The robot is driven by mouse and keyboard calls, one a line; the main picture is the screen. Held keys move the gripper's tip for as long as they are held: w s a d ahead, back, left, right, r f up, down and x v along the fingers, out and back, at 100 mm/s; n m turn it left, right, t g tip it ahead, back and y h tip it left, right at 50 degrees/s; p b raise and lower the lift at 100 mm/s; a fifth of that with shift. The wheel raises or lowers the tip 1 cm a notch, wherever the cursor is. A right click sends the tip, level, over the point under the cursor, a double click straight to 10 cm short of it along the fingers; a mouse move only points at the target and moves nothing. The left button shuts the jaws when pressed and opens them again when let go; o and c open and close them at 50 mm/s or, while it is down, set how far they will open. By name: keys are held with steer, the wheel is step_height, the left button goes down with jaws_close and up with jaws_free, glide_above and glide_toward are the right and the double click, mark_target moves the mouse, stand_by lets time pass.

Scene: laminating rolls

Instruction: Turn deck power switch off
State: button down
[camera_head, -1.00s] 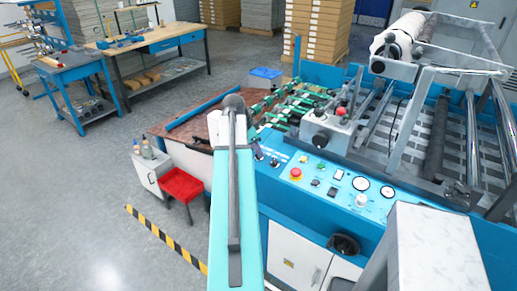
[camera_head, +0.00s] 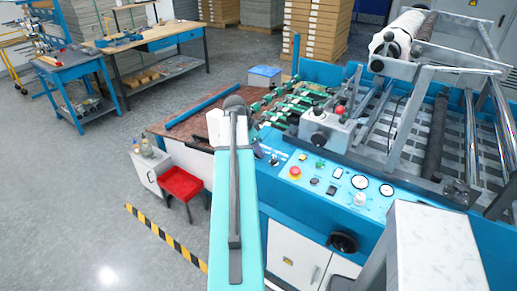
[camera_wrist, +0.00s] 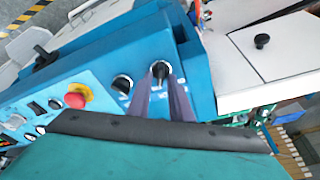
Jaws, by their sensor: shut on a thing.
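The machine's blue control panel (camera_head: 325,182) carries a row of switches. In the wrist view, two black rotary switches sit side by side on the panel; one switch (camera_wrist: 122,84) stands free to the left. My gripper (camera_wrist: 166,82) is shut on the other switch knob (camera_wrist: 160,68), near the panel's corner. The fingertips hide part of this knob, and its label is too small to read. In the head view, my arm covers most of the gripper.
A red emergency button (camera_wrist: 77,96) is on the panel, left of the switches; it also shows in the head view (camera_head: 295,172). Gauges (camera_head: 360,182) sit further right. A red stool (camera_head: 181,185) and a white cabinet (camera_head: 151,168) stand left of the machine.

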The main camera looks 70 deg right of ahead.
steer(key=shift+a+f+n, duration=0.1)
steer(key=shift+a+n, duration=0.05)
steer(key=shift+n, duration=0.25)
steer(key=shift+a+f+n+b, duration=0.1)
steer(key=shift+n+b, duration=0.35)
steer(key=shift+n, duration=0.35)
steer(key=n, duration=0.3)
steer(key=shift+t+h, duration=0.3)
steer(key=shift+t, duration=0.1)
steer(key=n+t, duration=0.1)
steer(key=n, duration=0.5)
steer(key=shift+s+n+b, duration=0.15)
steer(key=shift+n+b, duration=0.15)
steer(key=shift+a, duration=0.1)
steer(key=c, duration=1.9)
jaws_free()
steer(key=shift+s, duration=0.1)
steer(key=shift+o, duration=0.2)
steer(key=shift+w+d, duration=0.2)
